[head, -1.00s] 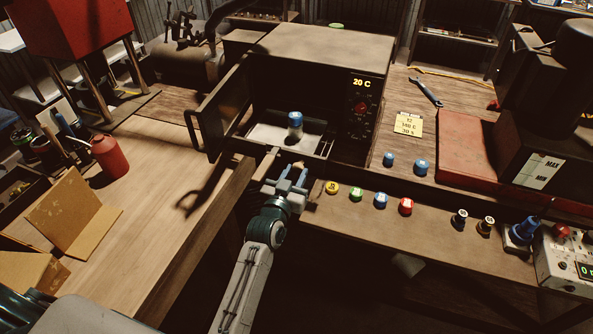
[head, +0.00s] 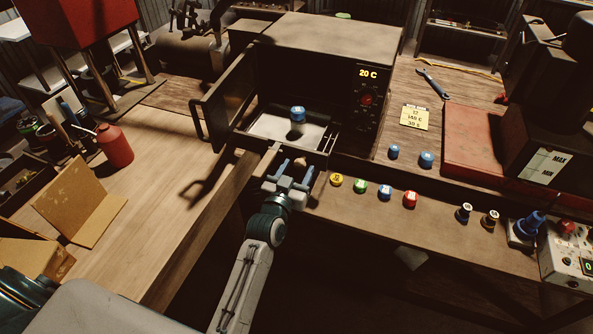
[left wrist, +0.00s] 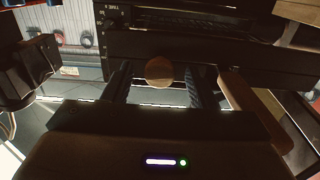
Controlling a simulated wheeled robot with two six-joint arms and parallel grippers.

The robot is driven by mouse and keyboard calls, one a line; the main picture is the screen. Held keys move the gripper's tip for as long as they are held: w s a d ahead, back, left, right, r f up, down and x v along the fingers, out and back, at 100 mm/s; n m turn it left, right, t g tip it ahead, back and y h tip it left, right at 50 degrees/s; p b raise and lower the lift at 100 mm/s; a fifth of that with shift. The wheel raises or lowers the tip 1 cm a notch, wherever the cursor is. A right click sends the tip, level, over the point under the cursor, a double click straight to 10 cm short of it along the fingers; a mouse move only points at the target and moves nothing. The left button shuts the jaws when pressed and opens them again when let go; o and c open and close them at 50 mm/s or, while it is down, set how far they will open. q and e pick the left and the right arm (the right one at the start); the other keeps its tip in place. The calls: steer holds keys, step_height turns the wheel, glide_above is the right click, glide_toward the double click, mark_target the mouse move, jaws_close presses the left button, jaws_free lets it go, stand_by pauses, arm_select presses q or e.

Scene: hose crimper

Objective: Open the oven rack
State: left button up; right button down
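The oven (head: 330,40) stands at the back centre with its door (head: 222,98) swung open to the left. Its rack (head: 262,128) shows in the opening, with a blue-capped cylinder (head: 297,114) standing on it. A round wooden knob (head: 301,162) is at the rack's front; it also shows in the left wrist view (left wrist: 159,72). My left gripper (head: 296,171) is at the knob, with a finger on each side. In the left wrist view the fingers (left wrist: 160,88) are apart, with gaps beside the knob. My right gripper is out of view.
Several coloured caps (head: 361,187) line the bench edge right of my left gripper. A note (head: 415,116), a wrench (head: 432,83) and a red mat (head: 473,140) lie farther right. A red oil can (head: 115,146) and cardboard (head: 80,207) are at left. The wooden bench before the door is clear.

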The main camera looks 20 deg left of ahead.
arm_select(q)
steer(key=shift+s+f, duration=0.1)
steer(key=shift+s, duration=0.2)
steer(key=s+b, duration=0.4)
steer(key=s, duration=0.6)
steer(key=shift+a, duration=0.15)
steer(key=shift+s, duration=0.1)
